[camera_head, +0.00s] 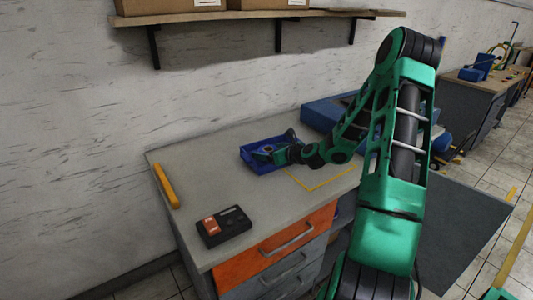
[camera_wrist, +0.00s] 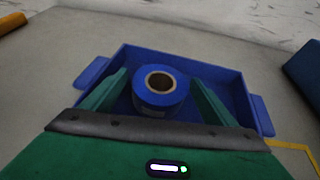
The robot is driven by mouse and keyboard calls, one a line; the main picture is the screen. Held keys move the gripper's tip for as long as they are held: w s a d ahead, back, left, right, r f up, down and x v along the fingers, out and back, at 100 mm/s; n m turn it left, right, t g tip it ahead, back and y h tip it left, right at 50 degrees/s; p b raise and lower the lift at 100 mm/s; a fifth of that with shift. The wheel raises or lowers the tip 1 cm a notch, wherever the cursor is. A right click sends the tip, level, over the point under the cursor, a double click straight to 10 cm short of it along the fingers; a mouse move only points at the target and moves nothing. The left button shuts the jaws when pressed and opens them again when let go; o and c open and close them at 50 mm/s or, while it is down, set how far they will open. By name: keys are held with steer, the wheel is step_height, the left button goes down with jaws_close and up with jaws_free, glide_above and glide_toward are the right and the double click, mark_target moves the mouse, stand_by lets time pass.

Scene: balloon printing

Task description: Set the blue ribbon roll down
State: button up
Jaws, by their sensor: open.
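The blue ribbon roll (camera_wrist: 160,92) has a tan core and sits upright inside a blue tray (camera_wrist: 232,76) in the wrist view. My gripper (camera_wrist: 160,88) is open, with one green finger on each side of the roll. A small gap shows between the roll and each finger. In the head view my gripper (camera_head: 272,152) reaches into the blue tray (camera_head: 262,166) on the worktop, and the roll is mostly hidden there by the gripper. The roll's underside is hidden in both views.
The grey worktop (camera_head: 205,180) also holds a black device (camera_head: 223,226) with an orange panel and a yellow-orange bar (camera_head: 166,187). A blue case (camera_head: 325,112) lies right of the tray. A shelf (camera_head: 260,14) with boxes hangs above. The worktop's front left is partly clear.

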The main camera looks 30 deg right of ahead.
steer(key=v, duration=1.1)
steer(key=shift+r, duration=0.1)
steer(key=shift+s+r, duration=0.2)
steer(key=shift+s, duration=0.25)
